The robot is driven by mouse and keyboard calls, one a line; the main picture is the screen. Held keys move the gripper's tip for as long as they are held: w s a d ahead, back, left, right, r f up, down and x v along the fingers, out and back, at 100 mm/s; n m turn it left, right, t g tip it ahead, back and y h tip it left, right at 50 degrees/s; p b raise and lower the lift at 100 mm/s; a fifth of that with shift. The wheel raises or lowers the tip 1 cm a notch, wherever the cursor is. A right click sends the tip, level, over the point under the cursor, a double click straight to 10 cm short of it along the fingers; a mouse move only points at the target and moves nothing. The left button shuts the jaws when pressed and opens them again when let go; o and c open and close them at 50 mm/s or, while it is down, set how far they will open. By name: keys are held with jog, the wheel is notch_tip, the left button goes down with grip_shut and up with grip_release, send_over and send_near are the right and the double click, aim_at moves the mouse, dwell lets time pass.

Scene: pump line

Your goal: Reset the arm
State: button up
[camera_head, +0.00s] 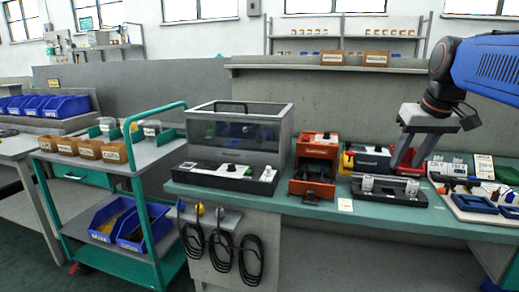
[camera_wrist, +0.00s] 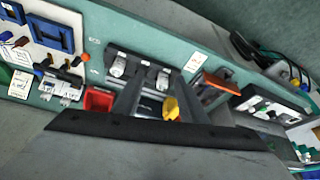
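My gripper (camera_head: 406,165) is at the right of the head view, pointing down over the back of the green bench (camera_head: 340,213). Its two fingers are spread apart with nothing visible between them. In the wrist view my gripper (camera_wrist: 155,88) also shows two separate fingers. The same black fixture (camera_head: 390,193) stands below my gripper in the head view. A yellow part (camera_wrist: 171,108) shows beside one finger; I cannot tell if it touches.
An orange device (camera_head: 315,165) and a clear-walled box (camera_head: 240,130) stand left of my gripper. A white board with blue trays (camera_head: 475,205) is at the right. A green cart (camera_head: 110,165) with bins stands at the left. Black cables (camera_head: 222,250) hang on the bench front.

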jog(key=s+a+f, duration=0.4)
jog(key=s+f, duration=0.6)
jog(key=f, duration=0.2)
jog(key=s+a+f, duration=0.4)
jog(key=s+f, duration=0.7)
jog(key=shift+a+f, duration=0.25)
jog(key=shift+f, duration=0.1)
jog(key=shift+s, duration=0.1)
